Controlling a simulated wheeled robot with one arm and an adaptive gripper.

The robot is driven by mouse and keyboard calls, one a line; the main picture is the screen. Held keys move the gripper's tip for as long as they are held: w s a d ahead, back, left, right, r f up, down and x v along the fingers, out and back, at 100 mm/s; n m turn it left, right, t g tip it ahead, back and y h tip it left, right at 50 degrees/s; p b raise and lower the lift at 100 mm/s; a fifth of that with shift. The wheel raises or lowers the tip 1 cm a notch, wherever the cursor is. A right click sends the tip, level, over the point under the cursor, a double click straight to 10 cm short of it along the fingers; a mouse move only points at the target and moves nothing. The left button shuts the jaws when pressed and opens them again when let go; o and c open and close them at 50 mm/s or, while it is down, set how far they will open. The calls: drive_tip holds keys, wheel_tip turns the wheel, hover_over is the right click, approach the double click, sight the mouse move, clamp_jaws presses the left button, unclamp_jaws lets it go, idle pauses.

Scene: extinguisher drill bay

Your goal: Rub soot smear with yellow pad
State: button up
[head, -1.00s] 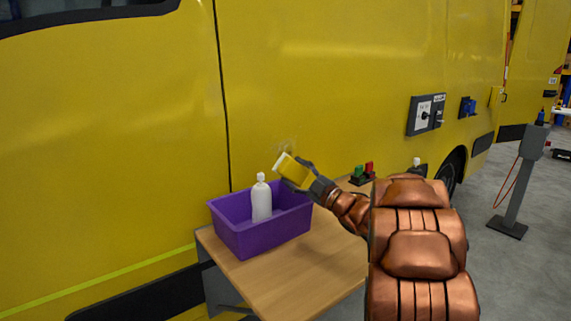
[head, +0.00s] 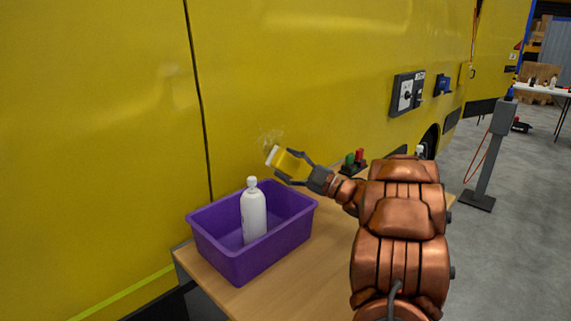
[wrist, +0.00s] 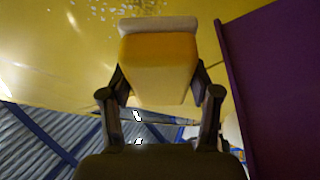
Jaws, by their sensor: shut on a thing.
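My gripper (head: 294,167) is shut on the yellow pad (head: 290,163), a yellow block with a whitish face at its far end. In the wrist view the pad (wrist: 160,62) sits between the two fingers of my gripper (wrist: 158,88), whitish face pointing away from me. The soot smear (head: 269,136) is a faint, greyish patch on the yellow vehicle side, just above the pad's whitish face in the head view. The pad is close to the panel; I cannot tell whether it touches.
A purple bin (head: 222,262) holding a white bottle (head: 253,214) stands on the wooden table (head: 305,272), left of my gripper. A red and green switch block (head: 353,161) is farther right. A grey post (head: 490,160) stands on the floor at right.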

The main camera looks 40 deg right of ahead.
sight(268, 148)
drive_tip(key=shift+w+a+p, duration=0.2)
drive_tip(key=shift+w+p, duration=0.25)
drive_tip(key=shift+w, duration=0.9)
drive_tip(key=shift+w+a+p, duration=0.15)
drive_tip(key=shift+w+p, duration=0.25)
drive_tip(key=shift+w, duration=0.95)
drive_tip(key=shift+w+a, duration=0.15)
drive_tip(key=shift+w, duration=0.95)
drive_tip(key=shift+w+d+p, duration=0.15)
drive_tip(key=shift+d+p, duration=0.3)
drive_tip(key=shift+d, duration=1.3)
drive_tip(key=d, duration=0.3)
drive_tip(key=shift+w+d+p, duration=0.3)
drive_tip(key=shift+d+p, duration=0.05)
drive_tip(key=shift+p, duration=0.05)
drive_tip(key=shift+a, duration=0.1)
